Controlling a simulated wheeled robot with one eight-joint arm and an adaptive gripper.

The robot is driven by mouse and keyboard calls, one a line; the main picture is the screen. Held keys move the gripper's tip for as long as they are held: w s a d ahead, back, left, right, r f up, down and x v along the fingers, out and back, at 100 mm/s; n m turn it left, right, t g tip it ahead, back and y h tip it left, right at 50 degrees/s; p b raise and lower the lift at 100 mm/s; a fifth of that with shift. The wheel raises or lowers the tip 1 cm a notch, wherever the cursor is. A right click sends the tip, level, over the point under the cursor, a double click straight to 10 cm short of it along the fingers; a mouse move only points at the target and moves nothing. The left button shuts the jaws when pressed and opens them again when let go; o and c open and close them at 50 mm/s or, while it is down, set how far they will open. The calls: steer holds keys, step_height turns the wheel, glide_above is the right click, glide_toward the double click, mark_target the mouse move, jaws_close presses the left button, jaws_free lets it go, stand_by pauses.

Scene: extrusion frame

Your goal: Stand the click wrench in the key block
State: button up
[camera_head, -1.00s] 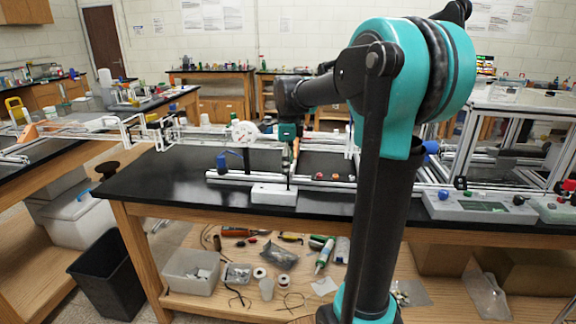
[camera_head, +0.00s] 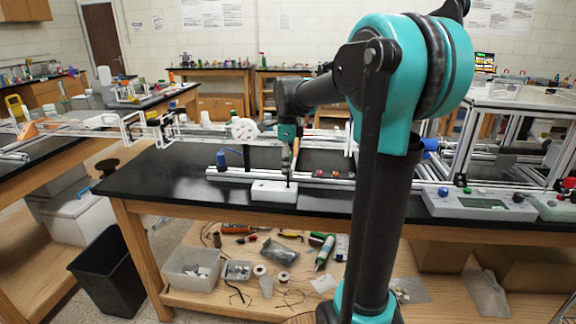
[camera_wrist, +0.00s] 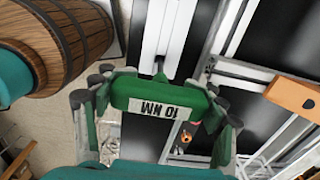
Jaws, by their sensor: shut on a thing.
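My gripper (camera_head: 287,147) hangs over the front part of the black workbench in the head view, shut on the green click wrench (camera_wrist: 160,96). The block sits near the bench's front edge. The shaft's lower end meets the block's outline. I cannot tell whether the tip is in a hole or just above or behind the block.
Aluminium extrusion rails (camera_head: 240,174) lie behind the key block. A blue-capped part (camera_head: 222,160) stands to its left, and red and brown parts (camera_head: 333,174) lie to its right. A grey control box (camera_head: 480,205) stands farther right.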

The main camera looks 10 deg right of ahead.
mark_target(288, 184)
steer(key=shift+f, duration=0.55)
steer(key=shift+f, duration=0.35)
steer(key=shift+f, duration=0.75)
steer(key=o, duration=1.6)
steer(key=shift+r, duration=0.1)
